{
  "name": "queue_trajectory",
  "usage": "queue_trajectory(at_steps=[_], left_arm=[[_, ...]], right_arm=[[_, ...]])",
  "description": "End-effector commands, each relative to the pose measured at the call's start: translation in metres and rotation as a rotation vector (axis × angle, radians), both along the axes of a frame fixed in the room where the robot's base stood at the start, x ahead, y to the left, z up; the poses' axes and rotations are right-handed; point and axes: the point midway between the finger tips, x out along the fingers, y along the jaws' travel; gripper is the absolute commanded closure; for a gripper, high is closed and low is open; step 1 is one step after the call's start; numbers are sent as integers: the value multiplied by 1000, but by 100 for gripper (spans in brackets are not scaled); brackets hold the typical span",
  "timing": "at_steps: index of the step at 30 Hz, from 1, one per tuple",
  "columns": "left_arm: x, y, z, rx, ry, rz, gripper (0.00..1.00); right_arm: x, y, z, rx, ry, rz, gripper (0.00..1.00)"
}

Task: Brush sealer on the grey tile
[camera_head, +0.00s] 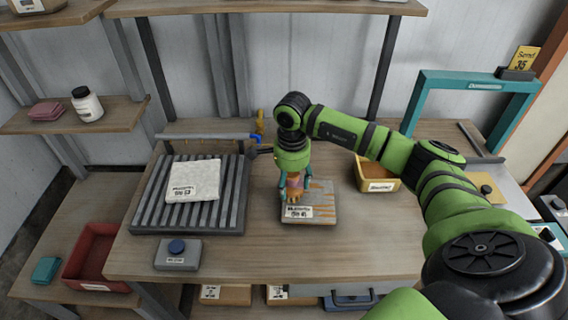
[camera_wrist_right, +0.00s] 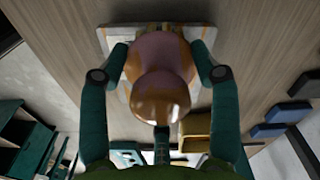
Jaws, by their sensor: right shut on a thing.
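The grey tile (camera_head: 322,208) lies flat on the wooden workbench, with orange-brown streaks across it and a white label at its front edge. My right gripper (camera_head: 292,182) is shut on an orange-brown, rounded tool, apparently the brush (camera_head: 294,190), and holds it over the tile's left half. In the right wrist view the brush (camera_wrist_right: 160,95) sits between the two teal fingers (camera_wrist_right: 160,68), and the tile (camera_wrist_right: 112,42) shows behind it. The bristles are hidden, so I cannot tell whether they touch the tile. My left gripper is not in view.
A slatted grey rack (camera_head: 145,205) with a pale labelled slab (camera_head: 193,180) stands left of the tile. A yellow bin (camera_head: 377,184) stands to the right. A grey box with a blue button (camera_head: 178,254) is at the front left. The bench front is clear beside it.

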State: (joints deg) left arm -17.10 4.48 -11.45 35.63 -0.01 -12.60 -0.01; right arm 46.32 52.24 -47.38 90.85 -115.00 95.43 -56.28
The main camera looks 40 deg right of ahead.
Motion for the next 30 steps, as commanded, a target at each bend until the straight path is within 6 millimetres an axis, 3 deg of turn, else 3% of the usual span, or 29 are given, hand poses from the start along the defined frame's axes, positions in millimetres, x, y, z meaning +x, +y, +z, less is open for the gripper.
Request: queue_trajectory(at_steps=[1, 18, 30], left_arm=[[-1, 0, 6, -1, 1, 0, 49], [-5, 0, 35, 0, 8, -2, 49], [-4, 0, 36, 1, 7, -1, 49]], right_arm=[[1, -2, 9, 0, -4, -3, 64], [-1, -9, 60, 1, -3, -18, 64], [-2, -10, 64, 0, -2, -20, 64]])
